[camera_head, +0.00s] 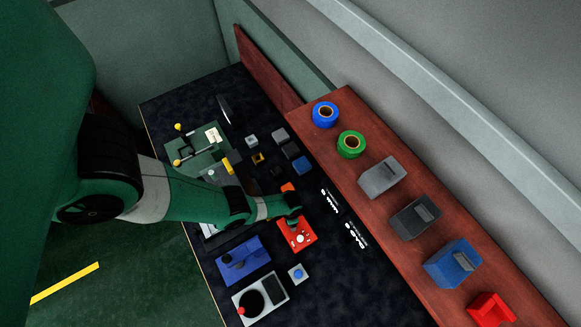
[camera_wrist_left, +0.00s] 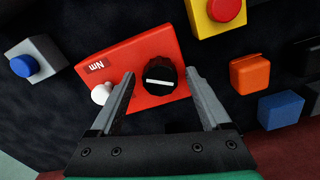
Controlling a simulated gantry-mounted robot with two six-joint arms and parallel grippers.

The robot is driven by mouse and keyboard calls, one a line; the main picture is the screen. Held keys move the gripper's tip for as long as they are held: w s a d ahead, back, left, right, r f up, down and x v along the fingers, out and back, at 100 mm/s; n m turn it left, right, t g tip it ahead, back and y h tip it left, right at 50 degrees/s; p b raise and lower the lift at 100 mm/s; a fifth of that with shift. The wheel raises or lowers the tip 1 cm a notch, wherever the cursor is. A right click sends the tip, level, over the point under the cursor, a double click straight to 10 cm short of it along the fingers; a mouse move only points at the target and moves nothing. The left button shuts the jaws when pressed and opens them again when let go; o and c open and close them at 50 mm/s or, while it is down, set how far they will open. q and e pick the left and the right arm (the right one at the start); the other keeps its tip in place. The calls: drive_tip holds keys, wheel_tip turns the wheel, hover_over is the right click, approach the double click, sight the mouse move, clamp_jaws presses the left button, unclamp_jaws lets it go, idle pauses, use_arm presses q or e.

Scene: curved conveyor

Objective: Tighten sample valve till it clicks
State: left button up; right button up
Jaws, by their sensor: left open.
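A red box (camera_head: 300,241) marked "Nm" sits on the dark table; it fills the middle of the left wrist view (camera_wrist_left: 128,62). On it are a round black knob (camera_wrist_left: 160,77) with a white pointer line and a small white knob (camera_wrist_left: 101,95). No label in view names a sample valve. My left gripper (camera_wrist_left: 160,75) is open, with one finger to each side of the black knob. No contact between fingers and knob can be made out. In the head view my left arm covers part of the red box. My right gripper is not in view.
A grey box with a blue button (camera_wrist_left: 23,66), a yellow box with a red button (camera_wrist_left: 222,10) and an orange block (camera_wrist_left: 250,74) stand near the red box. A blue panel (camera_head: 243,262) lies beside it. A wooden shelf (camera_head: 425,262) holds coloured bins and tape rolls.

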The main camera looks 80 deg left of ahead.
use_arm(q)
clamp_jaws()
drive_tip(key=m, duration=0.4)
idle(0.5)
unclamp_jaws()
drive_tip(key=shift+r, duration=0.1)
